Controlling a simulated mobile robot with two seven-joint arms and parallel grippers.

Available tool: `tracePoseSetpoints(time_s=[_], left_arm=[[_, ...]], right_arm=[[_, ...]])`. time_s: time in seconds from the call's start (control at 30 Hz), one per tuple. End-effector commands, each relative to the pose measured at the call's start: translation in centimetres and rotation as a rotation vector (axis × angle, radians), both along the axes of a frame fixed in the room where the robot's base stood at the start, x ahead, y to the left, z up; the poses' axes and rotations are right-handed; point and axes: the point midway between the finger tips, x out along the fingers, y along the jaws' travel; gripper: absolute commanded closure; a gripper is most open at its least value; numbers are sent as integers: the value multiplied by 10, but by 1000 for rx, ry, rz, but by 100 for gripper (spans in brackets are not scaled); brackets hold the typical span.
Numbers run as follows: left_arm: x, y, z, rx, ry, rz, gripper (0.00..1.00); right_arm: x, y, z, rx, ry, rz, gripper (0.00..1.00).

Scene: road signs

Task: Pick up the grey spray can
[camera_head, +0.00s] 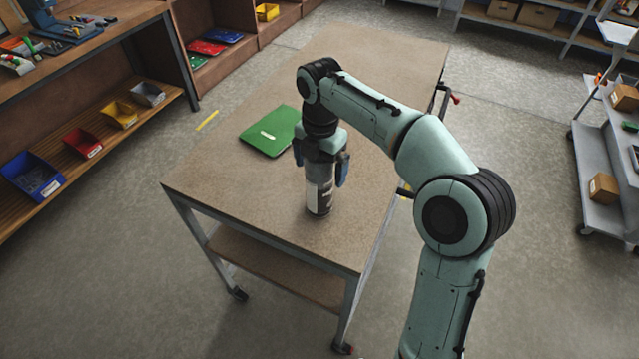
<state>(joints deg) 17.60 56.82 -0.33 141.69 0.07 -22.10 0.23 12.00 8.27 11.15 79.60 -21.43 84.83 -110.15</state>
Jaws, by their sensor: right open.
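The grey spray can (319,195) stands upright on the brown table (240,190), near its front edge. It has a dark lower part and a lighter label; its top is hidden by my gripper. My right gripper (320,176) points down over the can, with one blue-tipped finger on each side of its upper part. The gripper is open, and I cannot tell whether either finger touches the can. My left gripper is not in view.
A green folder-like flat item (271,131) lies on the table left of the gripper. The back of the table is clear. A shelf with coloured bins (82,143) stands at the left, and a grey cart (600,150) with boxes at the right.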

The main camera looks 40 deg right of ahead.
Motion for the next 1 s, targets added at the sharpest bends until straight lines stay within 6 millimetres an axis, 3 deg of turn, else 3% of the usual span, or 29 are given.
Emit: tracePoseSetpoints(time_s=[0.3,0.53,0.83,1.0], left_arm=[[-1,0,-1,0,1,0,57],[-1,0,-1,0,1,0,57],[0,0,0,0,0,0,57],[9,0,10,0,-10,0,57]], right_arm=[[0,0,-6,0,-1,0,1],[0,0,-6,0,-1,0,76],[1,0,0,0,-5,0,76],[2,0,28,0,-9,0,76]])
